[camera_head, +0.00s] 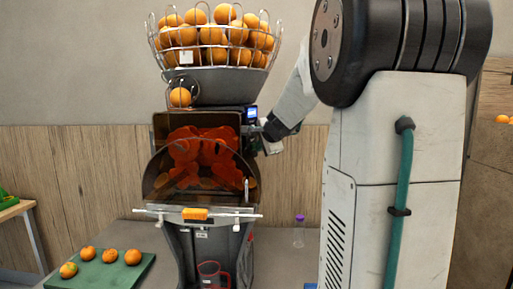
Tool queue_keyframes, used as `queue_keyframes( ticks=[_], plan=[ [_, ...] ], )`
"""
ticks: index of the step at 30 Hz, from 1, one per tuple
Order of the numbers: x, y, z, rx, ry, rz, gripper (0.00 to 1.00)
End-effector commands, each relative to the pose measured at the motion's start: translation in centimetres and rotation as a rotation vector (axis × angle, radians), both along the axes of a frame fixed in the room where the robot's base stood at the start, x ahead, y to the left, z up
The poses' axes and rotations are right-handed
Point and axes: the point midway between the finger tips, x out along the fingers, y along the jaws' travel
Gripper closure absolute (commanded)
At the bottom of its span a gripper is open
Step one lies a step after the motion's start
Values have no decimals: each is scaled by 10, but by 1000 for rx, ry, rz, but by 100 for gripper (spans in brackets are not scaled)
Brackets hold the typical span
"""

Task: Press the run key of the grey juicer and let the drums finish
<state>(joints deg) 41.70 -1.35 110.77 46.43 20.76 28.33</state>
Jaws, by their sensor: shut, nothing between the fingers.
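The grey juicer (212,262) stands in the middle of the view, with a wire basket of oranges (215,40) on top. Its orange-red drums (203,155) show behind a dark see-through cover. A small lit blue display (252,112) is at the upper right of the drum housing. My gripper (262,130) is shut and empty, close beside the housing just below the display. Its tips look near or at the juicer's right side; I cannot tell whether they touch it. The run key cannot be made out. A single orange (180,97) sits at the feed below the basket.
A red jug (211,274) stands low inside the juicer. A green board (101,271) with several oranges lies on the grey surface at left. A bottle with a purple cap (299,232) stands right of the juicer. My arm covers much of the right side.

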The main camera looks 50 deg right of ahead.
Motion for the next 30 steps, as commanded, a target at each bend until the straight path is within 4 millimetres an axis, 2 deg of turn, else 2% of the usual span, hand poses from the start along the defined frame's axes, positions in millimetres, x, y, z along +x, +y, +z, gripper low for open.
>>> queue_keyframes(
  ticks=[1, 16, 30],
  plan=[
    [6, 3, 5, 6, -17, -3, 100],
    [6, 2, 5, 7, -18, -5, 100],
    [-10, -2, 4, 5, -14, -6, 100]
  ],
)
